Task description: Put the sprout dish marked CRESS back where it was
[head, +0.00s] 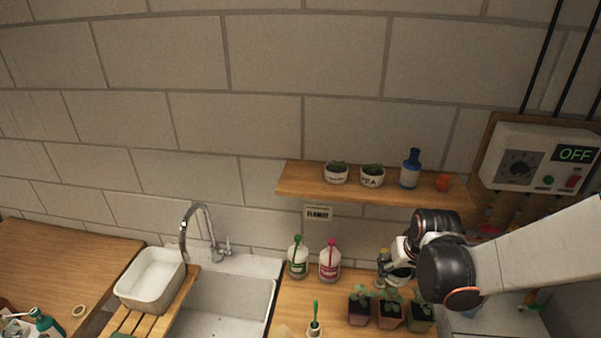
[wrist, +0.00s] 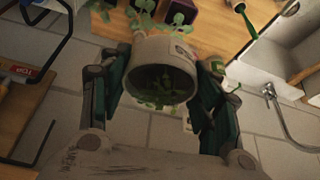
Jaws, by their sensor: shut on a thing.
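My gripper (wrist: 160,90) is shut on a white round sprout dish (wrist: 168,50) with green sprouts inside. The dish sits between both fingers in the wrist view, its open mouth towards the camera. A dark mark shows on its side, but I cannot read it. In the head view my gripper (head: 391,263) is below the wooden shelf (head: 310,187), above the counter, and its wrist hides most of the held dish. On the shelf stand two similar white dishes with green tops, a left one (head: 336,176) and a right one (head: 372,179) whose label seems to read PEA.
A blue bottle (head: 410,172) and a small orange object (head: 443,183) stand on the shelf, right of the dishes. Potted seedlings (head: 390,312) and two bottles (head: 329,264) stand on the counter below. The shelf's left end is bare. A control box (head: 540,155) hangs at right.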

